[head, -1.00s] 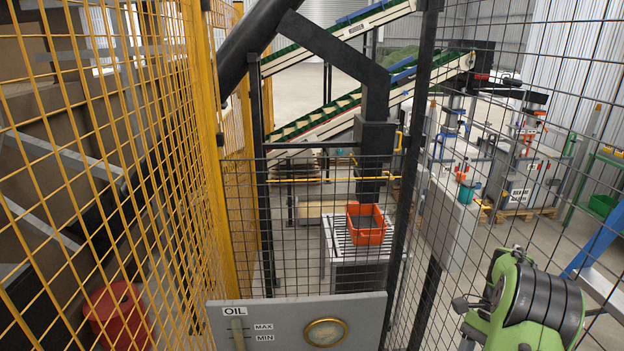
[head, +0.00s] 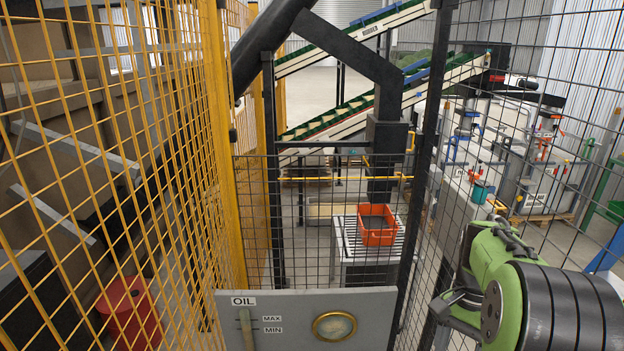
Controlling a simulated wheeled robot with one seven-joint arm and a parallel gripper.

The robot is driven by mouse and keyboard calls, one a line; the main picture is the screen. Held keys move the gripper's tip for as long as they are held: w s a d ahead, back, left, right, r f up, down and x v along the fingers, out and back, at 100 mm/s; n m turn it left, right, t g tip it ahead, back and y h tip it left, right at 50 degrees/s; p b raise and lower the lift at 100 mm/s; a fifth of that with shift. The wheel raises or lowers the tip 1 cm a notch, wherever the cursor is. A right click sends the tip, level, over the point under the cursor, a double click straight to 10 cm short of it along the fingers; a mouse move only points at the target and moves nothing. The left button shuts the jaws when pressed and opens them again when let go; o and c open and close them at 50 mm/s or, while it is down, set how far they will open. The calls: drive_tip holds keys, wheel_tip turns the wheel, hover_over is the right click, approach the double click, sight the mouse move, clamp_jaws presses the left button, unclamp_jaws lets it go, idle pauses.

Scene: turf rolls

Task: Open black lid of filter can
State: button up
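I cannot pick out a filter can with a black lid in the head view. A red can-like drum (head: 130,312) stands on the floor at the lower left, behind the yellow mesh. I cannot make out a black lid on it. My green and black arm (head: 540,300) reaches in from the lower right.
A grey panel (head: 285,322) marked OIL, with a round gauge (head: 334,326), is at the bottom centre. Yellow mesh fencing (head: 222,150) stands left, dark mesh ahead and right. Behind are an orange bin (head: 377,236) on a roller table and sloping conveyors (head: 380,105).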

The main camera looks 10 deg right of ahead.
drive_tip(key=s+a+n+t+h+b, duration=0.1)
drive_tip(key=s+a+n+t+b, duration=0.2)
drive_tip(key=a, duration=0.6)
drive_tip(key=s+a+n+t+b, duration=0.3)
drive_tip(key=s+a+n+t, duration=0.2)
drive_tip(key=s+a+n, duration=0.3)
drive_tip(key=shift+a+f+n+t+h, duration=0.15)
drive_tip(key=shift+a+n+t+h, duration=0.3)
drive_tip(key=shift+n, duration=0.35)
